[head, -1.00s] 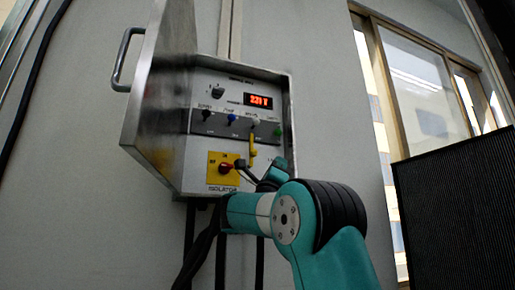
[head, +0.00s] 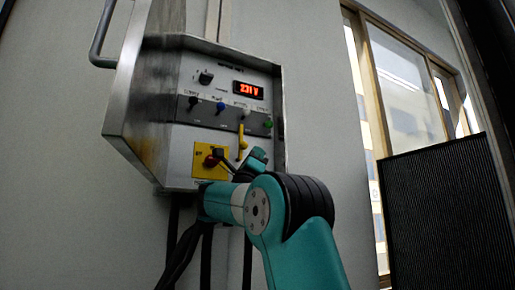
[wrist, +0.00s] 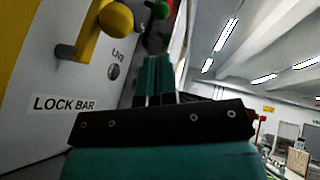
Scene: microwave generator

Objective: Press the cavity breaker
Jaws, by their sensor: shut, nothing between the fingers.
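The open wall box (head: 275,85) holds a row of small levers: black (head: 193,102), blue (head: 219,107), white (head: 245,112) and green (head: 267,122). Their labels are too small to read, so I cannot tell which is the cavity breaker. A yellow lock bar (head: 242,140) hangs below the white lever. In the wrist view its rounded yellow end (wrist: 115,18) is at upper left, near a LOCK BAR label. My gripper (wrist: 154,75) is shut and empty, close to the panel's lower right. In the head view my arm partly hides it.
A red isolator knob (head: 211,160) sits on a yellow plate (head: 199,172) left of my gripper. The box door (head: 135,80) stands open at left. A dark ribbed panel (head: 445,210) stands at right.

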